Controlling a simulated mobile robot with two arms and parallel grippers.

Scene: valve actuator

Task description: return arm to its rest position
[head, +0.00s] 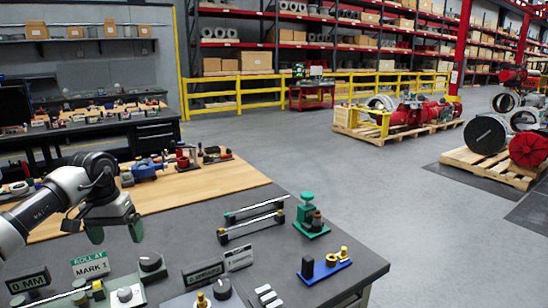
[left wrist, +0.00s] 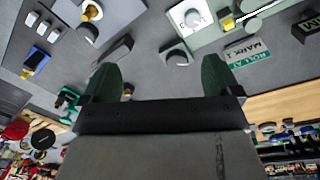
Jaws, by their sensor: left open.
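My left arm comes in from the left in the head view, and its gripper (head: 116,231) hangs over the dark grey workbench top (head: 180,255), fingers pointing down. The gripper is open, with a clear gap between its two green fingertips. In the left wrist view the same gripper (left wrist: 159,78) shows its fingers spread apart with nothing held between them. Bench fixtures lie beyond the fingertips there, apart from them as far as I can tell. My right gripper is not in view.
Near the gripper are the "MARK 1" sign (head: 91,265), a panel with a black knob (head: 151,262) and two rods on stands (head: 252,222). A green fixture (head: 311,218) and a blue block (head: 324,270) stand farther right. The bench's right edge borders open floor (head: 400,190).

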